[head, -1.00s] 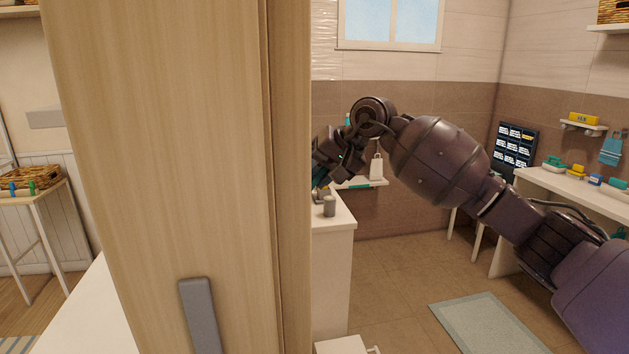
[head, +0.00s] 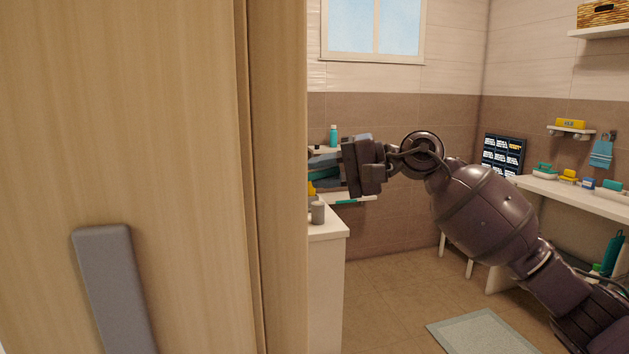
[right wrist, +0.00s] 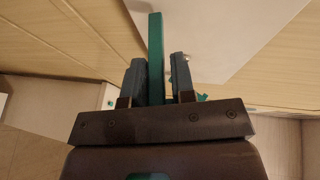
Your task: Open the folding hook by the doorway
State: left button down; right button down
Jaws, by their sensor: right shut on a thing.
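My right gripper (head: 318,171) reaches left past the edge of the wooden post, which partly hides its fingertips. In the right wrist view my right gripper (right wrist: 157,62) has its dark fingers on either side of a narrow green bar (right wrist: 155,32) and is shut on it. The bar runs out beyond the fingertips, in front of a pale flat surface. It may be part of the folding hook; its mount cannot be made out. A grey upright bar (head: 115,290) is on the near wooden panel; I cannot tell what it is. My left gripper is out of view.
The wooden panel and post (head: 277,180) fill the left side. Beyond are a white counter (head: 326,228) with a grey cup (head: 318,212), and a teal bottle (head: 333,136). A white desk (head: 590,198) stands right. The tiled floor between is mostly clear.

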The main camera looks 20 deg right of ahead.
jog(key=shift+f+m+t+y+b, duration=0.3)
jog(key=shift+f+y+b, duration=0.3)
jog(key=shift+y+b, duration=0.1)
jog(key=c, duration=1.1)
grip_release()
jog(key=shift+r, duration=0.1)
jog(key=shift+d, duration=0.1)
jog(key=shift+v, duration=5.4)
